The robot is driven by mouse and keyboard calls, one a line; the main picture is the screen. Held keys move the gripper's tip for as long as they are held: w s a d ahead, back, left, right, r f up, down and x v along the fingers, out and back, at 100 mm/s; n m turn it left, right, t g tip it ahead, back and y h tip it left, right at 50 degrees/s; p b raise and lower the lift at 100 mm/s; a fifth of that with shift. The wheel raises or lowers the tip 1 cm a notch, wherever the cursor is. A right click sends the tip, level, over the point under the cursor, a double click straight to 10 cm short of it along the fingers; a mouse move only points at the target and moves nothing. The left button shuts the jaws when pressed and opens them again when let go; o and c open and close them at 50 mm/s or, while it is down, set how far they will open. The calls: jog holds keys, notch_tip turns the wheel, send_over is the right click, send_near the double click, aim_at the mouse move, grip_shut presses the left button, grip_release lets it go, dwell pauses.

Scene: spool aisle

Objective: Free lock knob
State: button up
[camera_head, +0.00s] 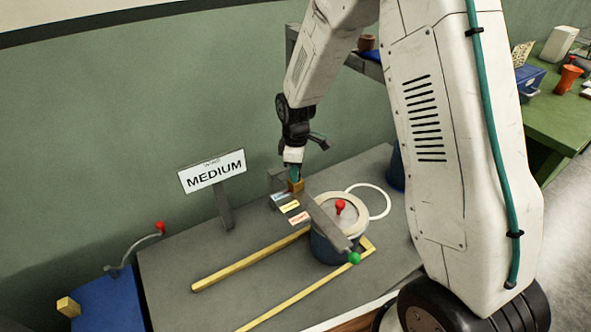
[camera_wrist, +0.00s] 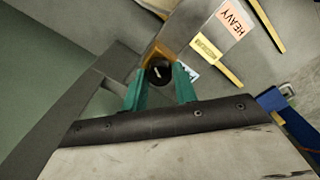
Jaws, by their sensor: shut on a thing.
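The lock knob (camera_wrist: 158,71) is a round black knob with a white mark, set by an ochre block (camera_wrist: 157,50) in the wrist view. My gripper (camera_wrist: 162,80) has its two teal fingers on either side of the knob, shut on it. In the head view my gripper (camera_head: 294,178) points down at the ochre block (camera_head: 297,187), and the knob itself is hidden there. A grey lever bar (camera_head: 325,222) with a green ball end (camera_head: 354,258) runs from the block across a blue drum. The sign (camera_head: 212,171) reads MEDIUM.
Blue, yellow and pink labels (camera_head: 299,218) lie beside the lever; the pink one reads HEAVY (camera_wrist: 231,20). The blue drum (camera_head: 325,248) has a cream rim and red knob. Yellow rails (camera_head: 250,258) lie on the grey bench. A grey upright (camera_wrist: 75,110) stands close left of my gripper.

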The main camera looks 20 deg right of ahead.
jog(key=shift+n, duration=2.8)
jog(key=o, duration=1)
jog(key=shift+c, duration=0.2)
jog(key=shift+r, duration=0.1)
notch_tip(320, 180, up, 8)
jog(key=shift+f, duration=0.2)
jog(key=shift+s+a, duration=0.1)
